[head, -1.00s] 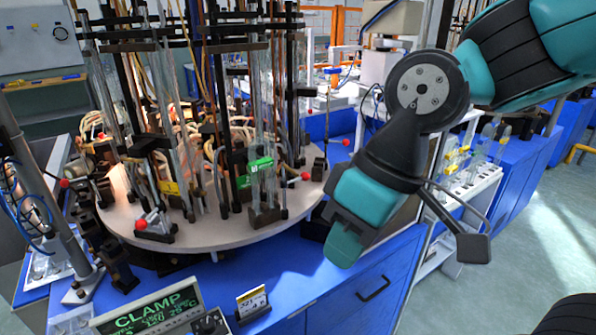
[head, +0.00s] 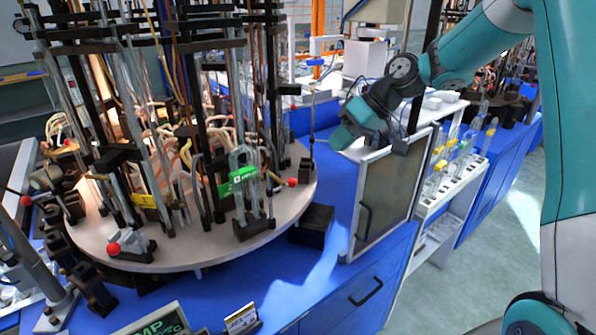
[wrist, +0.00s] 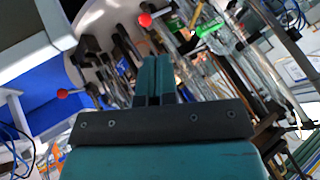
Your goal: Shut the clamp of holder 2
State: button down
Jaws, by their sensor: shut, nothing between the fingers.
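The round turntable (head: 190,258) carries several holders with glass tubes. A holder at its front right has a green tag (head: 240,178) and a red-knobbed clamp lever (head: 292,182). Another has a yellow tag (head: 144,201). I cannot read which is holder 2. My gripper (head: 338,138) is above the blue bench just past the turntable's right edge, apart from the green-tagged holder. Its fingers (wrist: 154,75) are together and empty. In the wrist view, a red knob (wrist: 62,93) on a thin rod lies left of the fingers, and another red knob (wrist: 144,19) is beyond them.
A glass-fronted cabinet (head: 383,195) stands on the right below my gripper. A dark block (head: 312,226) sits by the turntable's right edge. A display (head: 155,325) and a small sign (head: 241,319) stand in front. Tall rods and tubes crowd the turntable. Blue bench shows in front.

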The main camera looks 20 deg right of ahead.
jog(key=w+a+f+p, duration=0.1)
jog(key=a+f+p, duration=0.4)
jog(key=a, duration=0.5)
jog(key=shift+a+f, duration=0.15)
jog(key=shift+f, duration=0.8)
jog(key=shift+w, duration=0.1)
